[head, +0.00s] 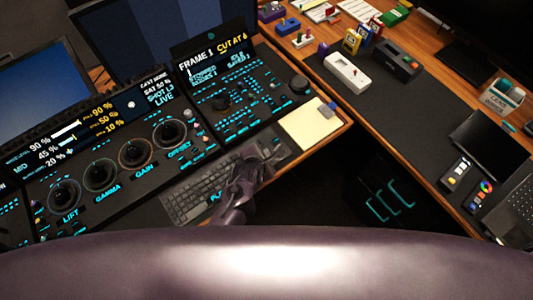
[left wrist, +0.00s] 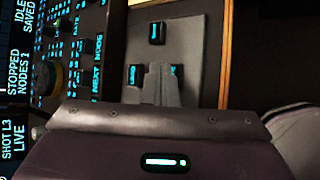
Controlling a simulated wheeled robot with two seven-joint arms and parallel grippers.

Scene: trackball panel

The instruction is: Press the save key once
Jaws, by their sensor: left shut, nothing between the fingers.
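My left gripper (head: 268,152) is over the right end of the grey keyboard (head: 190,203) in the head view. In the left wrist view its fingers (left wrist: 160,74) are shut with nothing between them, over a grey plate (left wrist: 195,45). The fingertips lie between two dark keys, a left one (left wrist: 134,74) and a right one partly covered by the fingers. Another dark key (left wrist: 157,33) sits beyond the tips. I cannot read which key is save, nor tell whether the fingers touch any key. My right gripper is not in view.
The trackball panel (head: 120,165) and a display panel (head: 213,62) lie left of and beyond the gripper. A cream notepad (head: 312,126) with a small blue object lies just right. A white box (head: 346,73) stands farther right on the dark desk mat (head: 400,105).

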